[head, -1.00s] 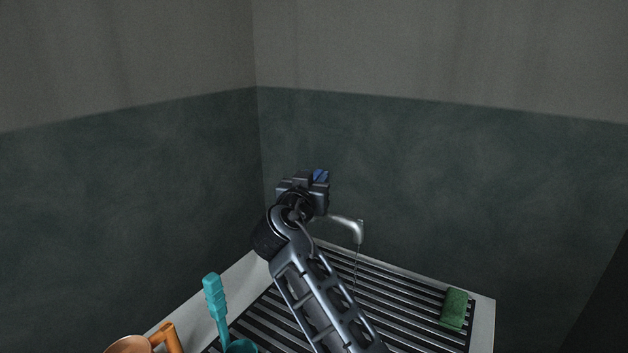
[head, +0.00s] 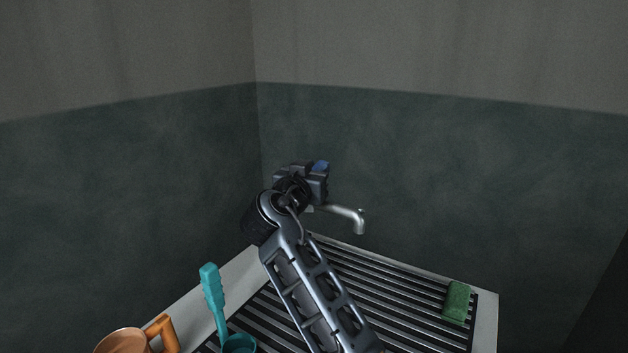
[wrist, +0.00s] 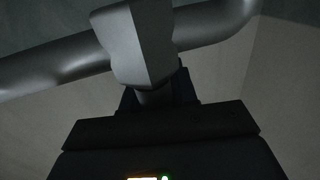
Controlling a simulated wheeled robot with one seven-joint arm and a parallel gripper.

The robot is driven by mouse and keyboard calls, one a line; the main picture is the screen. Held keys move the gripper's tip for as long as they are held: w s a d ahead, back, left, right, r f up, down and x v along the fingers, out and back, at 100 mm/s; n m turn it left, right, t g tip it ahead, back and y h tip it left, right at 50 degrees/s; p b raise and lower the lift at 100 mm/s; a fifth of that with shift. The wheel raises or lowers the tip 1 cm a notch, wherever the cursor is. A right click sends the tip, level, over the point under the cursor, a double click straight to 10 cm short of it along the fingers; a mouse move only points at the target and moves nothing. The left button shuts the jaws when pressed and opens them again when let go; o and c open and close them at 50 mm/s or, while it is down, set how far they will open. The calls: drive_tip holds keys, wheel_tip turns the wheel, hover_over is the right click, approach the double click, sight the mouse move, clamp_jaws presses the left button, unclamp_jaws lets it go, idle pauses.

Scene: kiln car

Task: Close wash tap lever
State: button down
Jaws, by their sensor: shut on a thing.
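The wash tap's curved metal spout (head: 345,215) reaches right from behind my gripper over the slatted sink top, with no water stream visible below it. My gripper (head: 318,170) is at the tap's body, in front of the back wall. In the wrist view the grey tap body and pipe (wrist: 140,45) cross the top, and a short grey stem, the tap lever (wrist: 155,98), runs down between my dark jaws. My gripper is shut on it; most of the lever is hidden. A small blue piece shows at my gripper's far side; I cannot tell what it belongs to.
A green sponge (head: 457,301) lies on the right of the slatted top (head: 400,290). Walls close in behind and left.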

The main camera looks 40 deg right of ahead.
drive_tip(key=shift+s+d+f+m+g+h+b, duration=0.2)
drive_tip(key=shift+m+g+b, duration=0.35)
drive_tip(key=shift+b, duration=0.5)
drive_tip(key=shift+a+f+m+g+h+b, duration=0.1)
drive_tip(key=shift+m+g+h+b, duration=0.25)
drive_tip(key=shift+g+b, duration=0.55)
drive_tip(key=shift+s+r+b, duration=0.1)
drive_tip(key=shift+b, duration=0.25)
drive_tip(key=shift+r, duration=0.2)
drive_tip(key=c, duration=1)
unclamp_jaws()
drive_tip(key=shift+o, duration=0.2)
drive_tip(key=b+v, duration=0.1)
drive_tip(key=v, duration=0.6)
drive_tip(key=shift+a, duration=0.35)
drive_tip(key=shift+r, duration=0.1)
